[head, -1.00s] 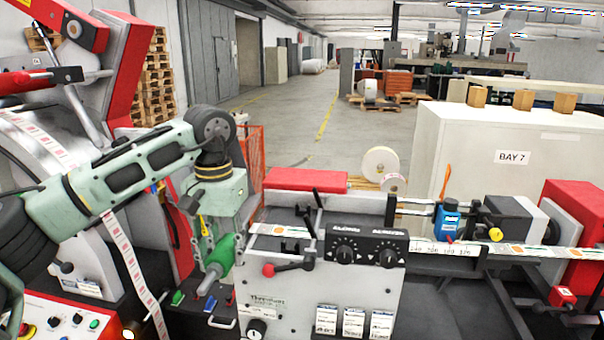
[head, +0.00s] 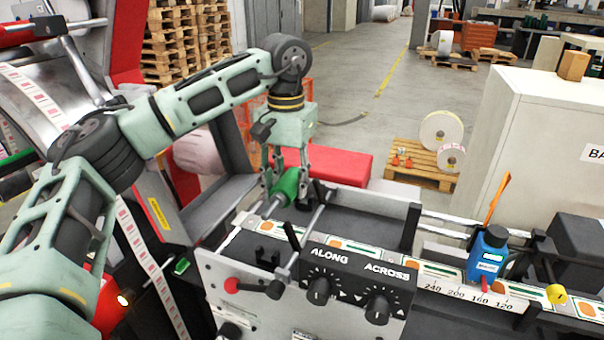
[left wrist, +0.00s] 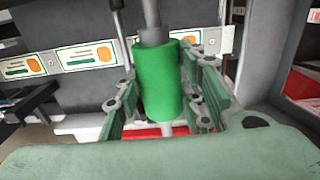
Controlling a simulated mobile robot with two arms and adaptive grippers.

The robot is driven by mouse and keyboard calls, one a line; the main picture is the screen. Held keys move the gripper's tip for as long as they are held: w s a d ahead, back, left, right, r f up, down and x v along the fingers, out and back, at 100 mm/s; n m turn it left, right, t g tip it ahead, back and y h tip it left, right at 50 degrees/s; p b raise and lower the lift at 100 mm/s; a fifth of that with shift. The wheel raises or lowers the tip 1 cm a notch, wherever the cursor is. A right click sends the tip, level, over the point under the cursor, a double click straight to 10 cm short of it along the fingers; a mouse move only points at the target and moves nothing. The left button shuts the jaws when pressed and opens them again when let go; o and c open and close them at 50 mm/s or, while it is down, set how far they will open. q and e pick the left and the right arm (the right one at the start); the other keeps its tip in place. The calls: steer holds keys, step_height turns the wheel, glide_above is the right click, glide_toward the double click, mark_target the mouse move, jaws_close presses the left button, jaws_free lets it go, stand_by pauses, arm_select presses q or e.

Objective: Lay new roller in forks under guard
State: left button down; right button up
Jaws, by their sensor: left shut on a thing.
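The new roller (head: 286,186) is a green cylinder with a grey shaft at each end. It also shows in the left wrist view (left wrist: 158,82), between the finger pads. My left gripper (head: 284,183) is shut on its green body and holds it slanting in the picture, by the left end of the machine bed. Small black brackets (head: 268,256), possibly the forks, stand behind the front panel, lower in the picture than the roller. A red cover (head: 342,165) lies behind the roller; I cannot tell whether it is the guard. My right gripper is out of view.
A control box (head: 355,285) with two knobs and a red-knobbed lever (head: 232,285) stand at the front. A printed label strip (head: 440,270) runs along the bed. A blue device (head: 488,254) stands at right. Thin upright rods rise near the roller.

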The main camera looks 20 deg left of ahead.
arm_select(q)
steer(key=shift+s+a+f, duration=0.2)
steer(key=shift+s+f, duration=0.5)
steer(key=shift+s, duration=0.15)
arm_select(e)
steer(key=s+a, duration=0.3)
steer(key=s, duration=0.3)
arm_select(q)
steer(key=shift+w+d+f, duration=0.2)
steer(key=shift+w+f, duration=0.35)
steer(key=shift+f, duration=0.35)
steer(key=shift+w+f, duration=0.2)
steer(key=shift+f, duration=0.5)
steer(key=shift+s+f+b, duration=0.25)
steer(key=shift+f+b, duration=0.4)
steer(key=shift+f, duration=0.3)
steer(key=shift+f+b, duration=0.7)
steer(key=shift+f, duration=0.4)
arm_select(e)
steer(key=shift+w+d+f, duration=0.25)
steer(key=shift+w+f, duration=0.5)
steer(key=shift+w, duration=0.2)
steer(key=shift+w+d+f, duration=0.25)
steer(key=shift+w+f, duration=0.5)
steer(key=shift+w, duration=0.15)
